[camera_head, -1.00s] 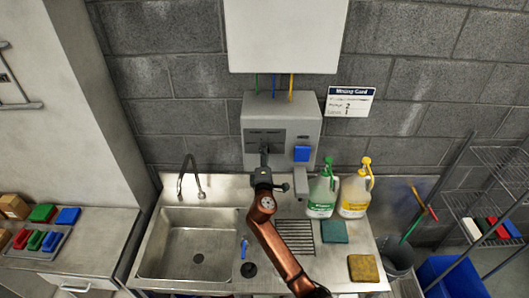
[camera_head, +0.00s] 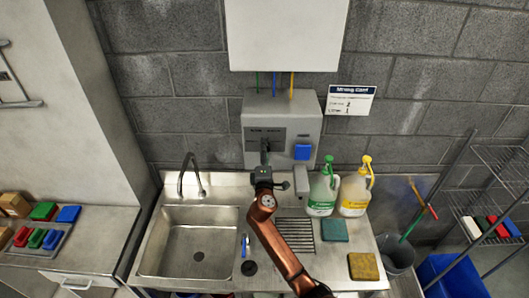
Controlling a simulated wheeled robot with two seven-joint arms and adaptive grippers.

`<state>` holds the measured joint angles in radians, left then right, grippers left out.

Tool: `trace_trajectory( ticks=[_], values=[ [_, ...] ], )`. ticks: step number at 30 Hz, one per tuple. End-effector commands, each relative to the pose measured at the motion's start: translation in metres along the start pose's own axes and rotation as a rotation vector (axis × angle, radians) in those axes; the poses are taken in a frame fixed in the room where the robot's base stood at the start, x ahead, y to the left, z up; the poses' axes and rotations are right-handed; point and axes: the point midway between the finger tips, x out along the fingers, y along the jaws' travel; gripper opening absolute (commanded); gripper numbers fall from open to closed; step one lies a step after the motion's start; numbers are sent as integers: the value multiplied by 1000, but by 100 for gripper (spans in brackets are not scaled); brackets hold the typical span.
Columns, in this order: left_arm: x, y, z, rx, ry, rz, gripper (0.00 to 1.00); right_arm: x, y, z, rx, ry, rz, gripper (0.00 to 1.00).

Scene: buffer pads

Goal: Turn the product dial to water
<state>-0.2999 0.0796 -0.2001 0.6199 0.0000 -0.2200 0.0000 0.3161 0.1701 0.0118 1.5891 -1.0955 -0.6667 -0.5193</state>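The grey dispenser box (camera_head: 282,112) is mounted on the wall above the sink counter, with a dark label panel and a blue button (camera_head: 303,152) at its lower right. Colored tubes run into its top. My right gripper (camera_head: 265,148) is at the front of the box, its fingers over the dark panel area. The product dial cannot be made out; the gripper seems to cover it. Whether the fingers are open, shut or touching the dial is too small to tell. My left gripper is not in view.
A sink (camera_head: 192,243) with a faucet (camera_head: 187,175) is at left. A green-capped jug (camera_head: 322,190) and a yellow-capped jug (camera_head: 355,190) stand right of my arm. A teal pad (camera_head: 334,231) and a yellow pad (camera_head: 363,266) lie on the counter. A card (camera_head: 350,100) hangs on the wall.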

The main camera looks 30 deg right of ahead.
Motion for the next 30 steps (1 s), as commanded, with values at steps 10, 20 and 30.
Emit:
trace_trajectory(
  ticks=[10,20,30],
  values=[
    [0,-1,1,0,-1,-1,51,-36,-1,0,2,1,-2,50],
    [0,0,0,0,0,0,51,-100,-1,0,2,0,-2,50],
    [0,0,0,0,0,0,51,-120,0,0,0,0,0,50]
  ],
)
